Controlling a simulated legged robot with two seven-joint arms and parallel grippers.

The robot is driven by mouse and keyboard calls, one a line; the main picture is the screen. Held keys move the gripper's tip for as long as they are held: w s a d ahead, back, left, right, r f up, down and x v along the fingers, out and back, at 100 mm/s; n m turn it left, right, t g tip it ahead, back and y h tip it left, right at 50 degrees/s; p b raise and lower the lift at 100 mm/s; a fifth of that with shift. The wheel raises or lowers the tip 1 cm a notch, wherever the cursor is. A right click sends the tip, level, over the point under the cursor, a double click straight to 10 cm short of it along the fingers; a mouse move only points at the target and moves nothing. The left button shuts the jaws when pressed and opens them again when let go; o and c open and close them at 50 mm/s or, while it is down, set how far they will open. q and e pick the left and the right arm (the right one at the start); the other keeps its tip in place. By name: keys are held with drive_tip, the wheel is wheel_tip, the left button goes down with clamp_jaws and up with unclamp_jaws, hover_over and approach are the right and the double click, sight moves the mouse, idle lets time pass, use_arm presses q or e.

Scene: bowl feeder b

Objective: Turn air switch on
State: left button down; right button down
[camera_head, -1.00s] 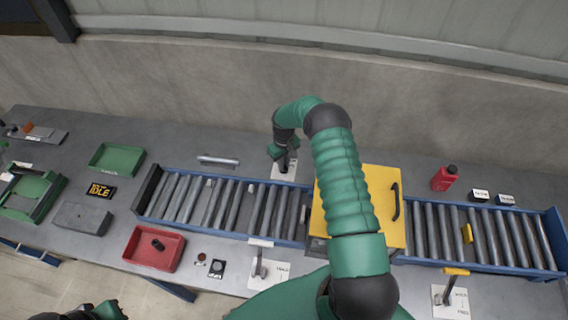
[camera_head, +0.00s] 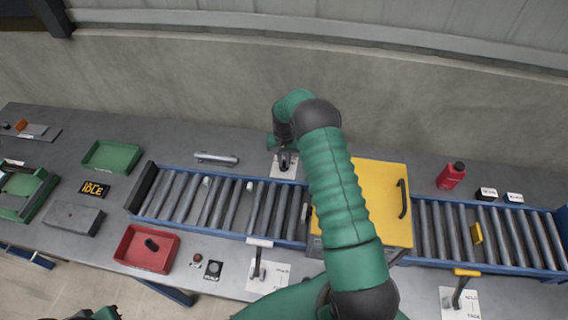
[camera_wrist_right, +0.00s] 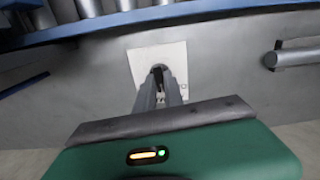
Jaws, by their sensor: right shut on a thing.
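The air switch (camera_head: 276,172) is a white plate with a small dark lever, on the table behind the roller conveyor. In the right wrist view the plate (camera_wrist_right: 141,63) lies straight ahead, and my fingers cover most of the lever. My right gripper (camera_head: 285,160) reaches down over the plate from behind, and in the wrist view its fingers (camera_wrist_right: 161,82) are shut on the lever. A part of my left arm (camera_head: 95,313) shows at the bottom left edge; its fingers cannot be made out.
The roller conveyor (camera_head: 228,205) runs beside the plate, with a yellow box (camera_head: 378,190) over it. A metal cylinder (camera_head: 216,158) lies left of the plate. A red bottle (camera_head: 451,176), red tray (camera_head: 128,262) and green tray (camera_head: 92,165) stand farther off.

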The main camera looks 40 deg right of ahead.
sight(284, 163)
drive_tip(key=m+b, duration=0.1)
drive_tip(key=m, duration=0.3)
drive_tip(key=shift+f+m+b, duration=0.15)
drive_tip(key=shift+m+b, duration=0.15)
drive_tip(key=shift+m, duration=0.1)
drive_tip(key=m+b, duration=0.1)
drive_tip(key=m, duration=0.4)
drive_tip(key=shift+a, duration=0.1)
drive_tip(key=c, duration=1.4)
unclamp_jaws()
drive_tip(key=shift+c, duration=0.2)
wheel_tip(284, 163, up, 17)
drive_tip(key=b, duration=0.1)
drive_tip(key=shift+b, duration=0.3)
drive_tip(key=shift+w+f, duration=0.1)
